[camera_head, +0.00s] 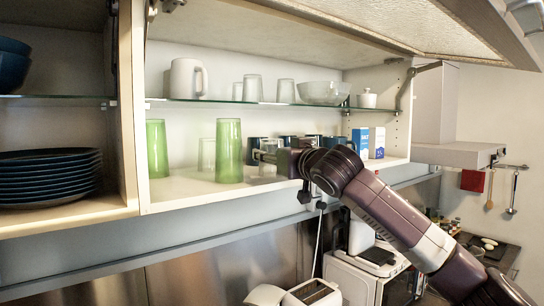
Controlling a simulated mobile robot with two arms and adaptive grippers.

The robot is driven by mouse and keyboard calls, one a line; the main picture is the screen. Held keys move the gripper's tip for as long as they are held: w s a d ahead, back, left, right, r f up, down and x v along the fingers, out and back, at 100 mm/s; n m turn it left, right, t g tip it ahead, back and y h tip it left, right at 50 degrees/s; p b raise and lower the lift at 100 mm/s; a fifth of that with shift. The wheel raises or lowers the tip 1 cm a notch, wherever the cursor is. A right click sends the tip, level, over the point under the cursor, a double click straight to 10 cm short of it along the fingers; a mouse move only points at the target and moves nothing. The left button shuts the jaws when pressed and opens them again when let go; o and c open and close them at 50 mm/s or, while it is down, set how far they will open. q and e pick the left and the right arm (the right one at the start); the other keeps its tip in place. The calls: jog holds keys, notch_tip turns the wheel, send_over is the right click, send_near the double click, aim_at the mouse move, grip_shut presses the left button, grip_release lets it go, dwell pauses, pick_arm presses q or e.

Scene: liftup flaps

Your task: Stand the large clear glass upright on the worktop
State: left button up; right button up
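My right gripper (265,156) reaches in from the right to the lower shelf of the open cabinet. Its fingers point left, just right of a tall green glass (229,152). The fingertips are small and overlap the things behind, so I cannot tell whether they are open or hold something. A clear glass (206,154) stands upright on the lower shelf, partly behind the green glass. More clear glasses (252,88) (285,91) stand on the upper glass shelf. I cannot tell which is the large one. The worktop is mostly below the view. My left gripper is not in view.
Another green glass (157,148), dark mugs and two cartons (377,142) share the lower shelf. A white mug (187,79) and a glass bowl (323,93) stand above. The raised flap (390,22) overhangs. A toaster (313,293) and a white appliance (352,280) stand below.

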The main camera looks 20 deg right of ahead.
jog(key=shift+r, duration=0.1)
jog(key=shift+c, duration=0.7)
jog(key=shift+s+r+b, duration=0.25)
jog(key=shift+r+b, duration=0.05)
jog(key=shift+b, duration=0.5)
notch_tip(320, 180, up, 6)
jog(key=shift+b, duration=0.95)
jog(key=s+d+b, duration=0.3)
jog(key=s+b, duration=0.1)
jog(key=s, duration=0.5)
jog(key=s+d+b, duration=0.4)
jog(key=s+b, duration=0.1)
jog(key=s, duration=0.4)
jog(key=shift+s+r, duration=0.15)
jog(key=shift+s, duration=0.1)
